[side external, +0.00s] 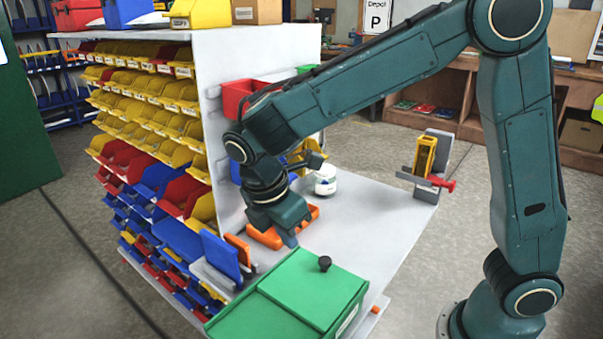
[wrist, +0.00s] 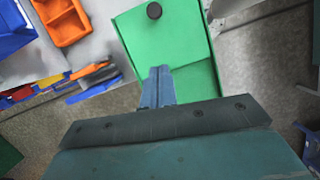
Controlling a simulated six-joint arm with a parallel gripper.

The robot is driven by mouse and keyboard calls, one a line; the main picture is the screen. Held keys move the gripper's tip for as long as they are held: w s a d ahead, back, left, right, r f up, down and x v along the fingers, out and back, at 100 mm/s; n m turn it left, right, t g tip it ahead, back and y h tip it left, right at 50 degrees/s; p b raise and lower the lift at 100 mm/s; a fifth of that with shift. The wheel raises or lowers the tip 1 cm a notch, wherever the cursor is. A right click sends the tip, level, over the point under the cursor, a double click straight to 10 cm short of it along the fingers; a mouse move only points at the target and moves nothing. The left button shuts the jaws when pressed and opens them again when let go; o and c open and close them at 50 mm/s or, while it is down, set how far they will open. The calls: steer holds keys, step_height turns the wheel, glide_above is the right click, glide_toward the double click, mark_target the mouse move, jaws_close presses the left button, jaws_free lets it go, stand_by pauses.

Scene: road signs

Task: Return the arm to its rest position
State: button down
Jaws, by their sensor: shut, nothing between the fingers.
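My gripper (side external: 292,238) hangs low over the grey workbench (side external: 372,215), beside the bin rack and behind the green box (side external: 300,290). In the wrist view my gripper (wrist: 158,72) has its two fingers together, with nothing between them. The green box (wrist: 180,45) lies beyond and beneath the fingers in that view, with a black knob (wrist: 154,11) on its lid. Whether the fingers touch the box cannot be told.
An orange tray (side external: 262,238) lies under my gripper. Blue and orange upright panels (side external: 222,255) stand at the left edge. A white jar (side external: 325,180) and a yellow and red device (side external: 426,160) stand farther back. The right part of the bench is clear.

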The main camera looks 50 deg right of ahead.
steer(key=shift+r, duration=0.1)
steer(key=s+d+r+m+t+y, duration=0.2)
steer(key=s+d+r+m+t, duration=0.1)
steer(key=s+d+r+m, duration=0.5)
steer(key=s+d+r+m+t+y, duration=0.1)
steer(key=s+d+m+t, duration=0.2)
steer(key=s+m, duration=0.5)
steer(key=shift+s+d, duration=0.25)
steer(key=shift+s, duration=0.25)
stand_by(1.0)
